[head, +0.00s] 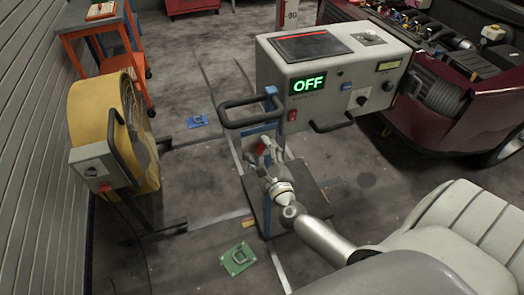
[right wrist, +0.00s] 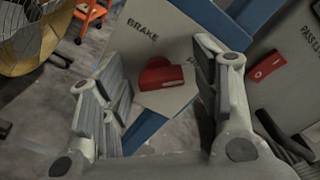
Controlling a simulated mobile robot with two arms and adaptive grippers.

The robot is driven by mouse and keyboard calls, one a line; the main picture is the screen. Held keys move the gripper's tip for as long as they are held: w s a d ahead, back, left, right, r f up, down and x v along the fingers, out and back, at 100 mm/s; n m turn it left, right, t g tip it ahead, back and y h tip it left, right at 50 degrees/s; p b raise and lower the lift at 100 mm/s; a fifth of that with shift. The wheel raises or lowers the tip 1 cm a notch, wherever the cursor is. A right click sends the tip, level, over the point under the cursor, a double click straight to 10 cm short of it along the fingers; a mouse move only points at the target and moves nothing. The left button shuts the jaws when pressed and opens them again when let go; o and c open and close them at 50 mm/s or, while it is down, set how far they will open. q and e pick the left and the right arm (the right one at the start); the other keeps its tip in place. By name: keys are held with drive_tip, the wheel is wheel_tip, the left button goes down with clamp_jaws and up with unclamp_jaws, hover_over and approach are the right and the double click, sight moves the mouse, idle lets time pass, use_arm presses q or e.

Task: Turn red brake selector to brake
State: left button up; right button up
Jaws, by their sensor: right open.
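The selector's bar lies roughly across the plate, not pointing up at BRAKE. In the head view the selector (head: 262,149) shows as a small red spot under the console. My right gripper (head: 266,163) is open in front of the plate, with one finger on each side of the selector; I cannot tell whether they touch it. My left gripper is not in view.
The console (head: 330,75) reading OFF stands above, with a black handle (head: 247,113) close over my right gripper. A red rocker switch (right wrist: 267,67) is right of my fingers. A yellow fan (head: 105,130) stands left, a car seat (head: 455,235) at lower right.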

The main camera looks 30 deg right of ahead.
drive_tip(key=c, duration=1)
drive_tip(key=shift+c, duration=0.2)
drive_tip(key=shift+n, duration=0.3)
drive_tip(key=n+p, duration=0.2)
drive_tip(key=n, duration=0.1)
drive_tip(key=n+p, duration=0.2)
drive_tip(key=n, duration=0.3)
drive_tip(key=shift+a+f+n+p, duration=0.1)
drive_tip(key=shift+a+n+p, duration=0.05)
drive_tip(key=shift+n+p, duration=0.2)
drive_tip(key=n+p, duration=0.1)
drive_tip(key=n, duration=0.3)
drive_tip(key=shift+f+n, duration=0.15)
drive_tip(key=shift+n, duration=0.2)
drive_tip(key=shift+f+n+p, duration=0.15)
drive_tip(key=shift+n+p, duration=0.7)
drive_tip(key=shift+n, duration=1.15)
